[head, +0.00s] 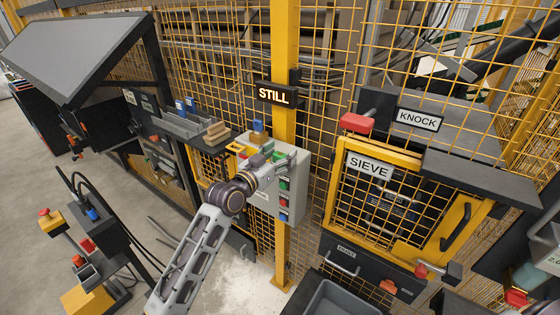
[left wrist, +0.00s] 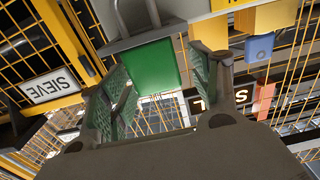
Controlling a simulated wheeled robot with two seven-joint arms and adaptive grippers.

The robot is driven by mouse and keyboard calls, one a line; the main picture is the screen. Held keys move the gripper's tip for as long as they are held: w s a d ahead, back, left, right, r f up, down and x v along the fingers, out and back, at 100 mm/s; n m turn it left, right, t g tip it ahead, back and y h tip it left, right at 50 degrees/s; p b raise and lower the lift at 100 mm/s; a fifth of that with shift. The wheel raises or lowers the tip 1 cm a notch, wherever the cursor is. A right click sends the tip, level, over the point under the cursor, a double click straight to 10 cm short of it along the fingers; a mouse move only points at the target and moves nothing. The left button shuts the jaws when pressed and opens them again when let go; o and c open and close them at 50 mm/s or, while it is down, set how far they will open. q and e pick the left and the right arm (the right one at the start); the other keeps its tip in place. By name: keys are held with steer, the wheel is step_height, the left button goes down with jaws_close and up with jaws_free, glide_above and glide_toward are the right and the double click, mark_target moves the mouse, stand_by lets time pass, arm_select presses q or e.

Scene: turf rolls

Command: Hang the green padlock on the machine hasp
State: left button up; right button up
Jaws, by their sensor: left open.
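In the left wrist view the green padlock (left wrist: 153,66) has a grey shackle (left wrist: 137,16) that points to the top of the picture, by a grey surface. My left gripper (left wrist: 160,82) is open, with a finger on either side of the padlock's body. I cannot tell whether the fingers touch it. I cannot clearly pick out the machine hasp. My right gripper is not in view.
The yellow mesh door marked SIEVE (head: 370,170) is to the right, with a black handle (head: 455,227) and a red-knobbed latch (head: 421,271). A shelf with wooden blocks (head: 217,131) is left of the post. A grey bin (head: 340,300) stands at the bottom.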

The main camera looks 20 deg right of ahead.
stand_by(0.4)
arm_select(q)
steer(key=c, duration=1.2)
steer(key=shift+o, duration=0.2)
steer(key=shift+r+b, duration=0.65)
steer(key=shift+r, duration=4.35)
steer(key=shift+f, duration=0.1)
